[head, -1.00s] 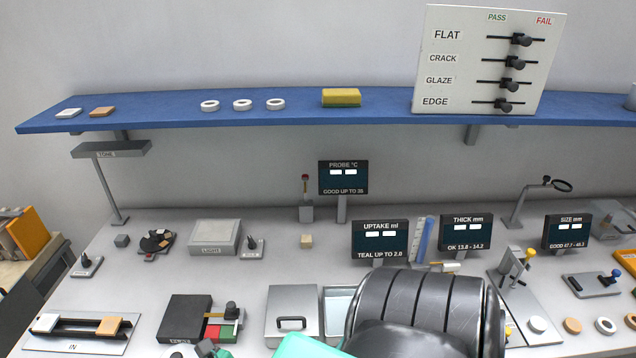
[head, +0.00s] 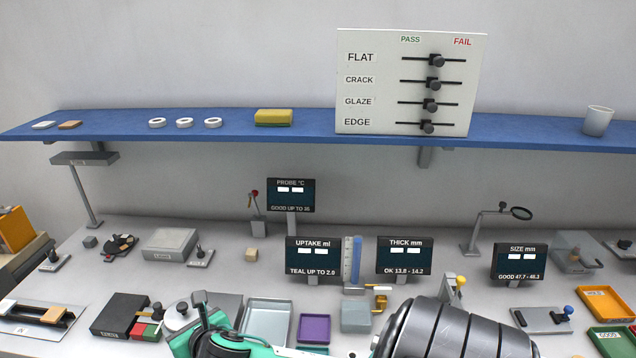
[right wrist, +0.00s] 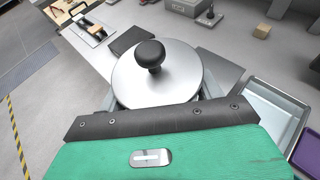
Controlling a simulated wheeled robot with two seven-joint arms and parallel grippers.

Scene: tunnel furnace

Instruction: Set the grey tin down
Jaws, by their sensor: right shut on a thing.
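The grey tin (head: 178,318) is round, with a flat metal top and a black knob; in the head view it is at the lower left, partly hidden by my right gripper (head: 196,322). The right wrist view shows the tin (right wrist: 158,82) from above, between the fingers of my right gripper (right wrist: 158,98), which is shut on it. The tin's sides and underside are hidden, so I cannot tell whether it touches the table. My left gripper is not in view.
Display signs (head: 313,256) stand behind.

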